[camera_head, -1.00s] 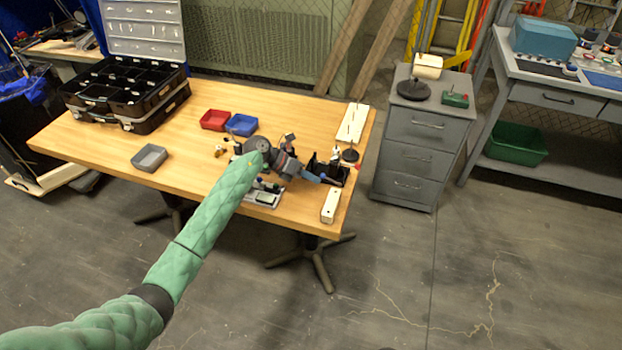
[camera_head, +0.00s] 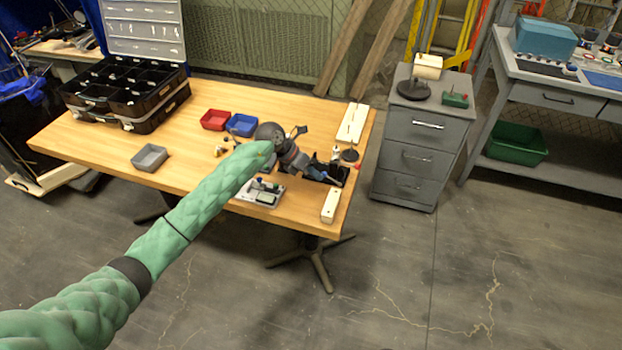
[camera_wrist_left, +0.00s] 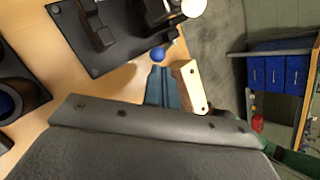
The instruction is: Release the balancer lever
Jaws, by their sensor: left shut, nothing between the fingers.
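A black device (camera_head: 330,170), which may be the balancer, sits near the right end of the wooden table. In the left wrist view its dark plate (camera_wrist_left: 125,45) carries a black upright part, a pale round knob (camera_wrist_left: 193,7) and a small blue ball (camera_wrist_left: 157,53). The blue ball may be the lever's knob; its stem is hidden. My left gripper (camera_wrist_left: 159,72) shows as blue-grey fingers, shut and empty, with tips just below the ball in the picture; I cannot tell whether they touch it. In the head view my wrist partly covers the device. My right gripper is not in view.
A pale block (camera_head: 330,205) lies at the table's front right edge, close beside my fingers. Red (camera_head: 215,119) and blue (camera_head: 241,124) bins stand farther back.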

